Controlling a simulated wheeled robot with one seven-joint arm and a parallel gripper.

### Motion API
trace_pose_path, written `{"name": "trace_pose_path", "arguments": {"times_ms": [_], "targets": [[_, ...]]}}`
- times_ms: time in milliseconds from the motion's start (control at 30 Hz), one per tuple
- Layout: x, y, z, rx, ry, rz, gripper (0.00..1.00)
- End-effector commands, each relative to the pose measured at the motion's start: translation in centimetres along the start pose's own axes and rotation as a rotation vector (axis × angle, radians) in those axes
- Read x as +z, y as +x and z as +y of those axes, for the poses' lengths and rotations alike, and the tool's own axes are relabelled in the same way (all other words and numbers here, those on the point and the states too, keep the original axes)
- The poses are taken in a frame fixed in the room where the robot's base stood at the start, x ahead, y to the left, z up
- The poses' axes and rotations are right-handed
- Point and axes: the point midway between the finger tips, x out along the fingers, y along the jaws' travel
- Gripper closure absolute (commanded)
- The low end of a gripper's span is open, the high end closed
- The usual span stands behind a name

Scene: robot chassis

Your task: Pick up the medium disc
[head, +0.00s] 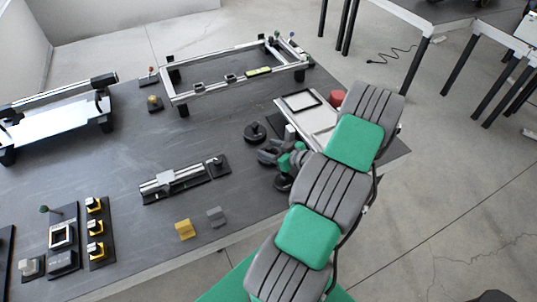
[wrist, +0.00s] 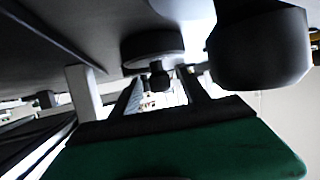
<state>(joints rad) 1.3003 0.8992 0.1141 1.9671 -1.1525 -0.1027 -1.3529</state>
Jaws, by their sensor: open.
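In the head view, a dark round disc with an upright knob (head: 255,133) stands on the dark table, just beyond my gripper (head: 272,153). Another dark disc (head: 283,183) lies on the near side of my gripper, partly hidden by it. I cannot tell for sure which is the medium one. The wrist view looks upside down, with the table at the top. There a dark disc (wrist: 153,47) with a small knob shows ahead, in line with the gap between the fingers of my open gripper (wrist: 162,88). A larger, closer dark rounded part (wrist: 258,50) shows at the right. Nothing is held.
A white tray with a black frame (head: 302,103) and a red cylinder (head: 338,97) lie behind my gripper, close to my arm. A metal frame (head: 235,77) stands at the back. A grey rail block (head: 172,181) and a yellow block (head: 184,229) lie left of my arm.

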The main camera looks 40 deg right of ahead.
Motion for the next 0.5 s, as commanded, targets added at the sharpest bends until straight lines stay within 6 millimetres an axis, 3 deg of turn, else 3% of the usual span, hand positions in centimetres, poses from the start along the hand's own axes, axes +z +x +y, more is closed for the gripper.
{"name": "trace_pose_path", "arguments": {"times_ms": [100, 200, 400, 500], "targets": [[-0.2, 2.2, -0.2, -0.005, -0.001, -0.001, 0.48], [-0.1, 3.2, -0.1, -0.002, 0.0, 0.0, 0.48], [0.0, 3.3, 0.0, 0.0, 0.001, 0.0, 0.48], [0.0, 3.3, 0.0, 0.0, 0.001, 0.0, 0.55]]}}
